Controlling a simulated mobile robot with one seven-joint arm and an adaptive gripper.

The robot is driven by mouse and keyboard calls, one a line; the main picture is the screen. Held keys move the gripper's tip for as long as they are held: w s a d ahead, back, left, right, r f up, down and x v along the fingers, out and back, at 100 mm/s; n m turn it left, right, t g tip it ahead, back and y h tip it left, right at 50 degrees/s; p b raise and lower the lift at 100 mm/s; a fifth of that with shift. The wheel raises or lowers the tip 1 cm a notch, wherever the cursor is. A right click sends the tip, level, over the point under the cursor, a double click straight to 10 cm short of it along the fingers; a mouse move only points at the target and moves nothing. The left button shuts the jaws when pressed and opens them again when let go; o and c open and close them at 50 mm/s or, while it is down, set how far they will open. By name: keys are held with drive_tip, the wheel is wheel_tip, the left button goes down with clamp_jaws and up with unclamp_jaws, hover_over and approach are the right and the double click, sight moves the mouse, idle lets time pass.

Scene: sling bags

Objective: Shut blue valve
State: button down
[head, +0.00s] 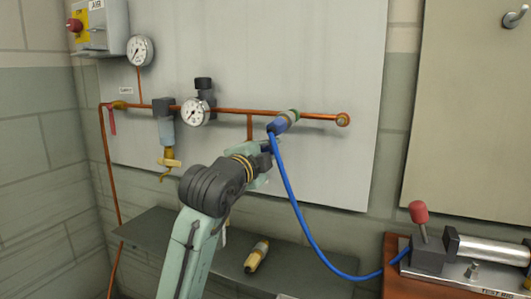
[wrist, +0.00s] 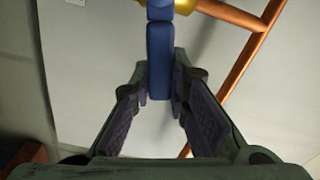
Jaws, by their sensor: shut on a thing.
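The blue valve handle (head: 279,125) is on the copper pipe, toward the pipe's right end. In the wrist view the blue handle (wrist: 160,60) is a long flat lever running down from a brass fitting (wrist: 188,5). My gripper (head: 268,145) reaches up to it from below. In the wrist view my gripper (wrist: 160,98) has its two fingers on either side of the handle's lower end, shut on it. The gripper partly hides the valve in the head view.
A blue hose (head: 290,190) hangs beside my gripper and runs to a device (head: 430,253) on the right bench. Two gauges (head: 140,50) (head: 195,112), a filter bowl (head: 166,130) and a red lever (head: 112,122) are left. A grey shelf (head: 165,240) lies below, carrying a brass-ended fitting (head: 257,256).

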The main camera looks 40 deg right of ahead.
drive_tip(key=shift+s+d+f+m+b, duration=0.15)
drive_tip(key=shift+f+m+b, duration=0.8)
drive_tip(key=shift+m, duration=0.65)
drive_tip(key=shift+f, duration=0.15)
drive_tip(key=c, duration=1.5)
unclamp_jaws()
drive_tip(key=v, duration=1.2)
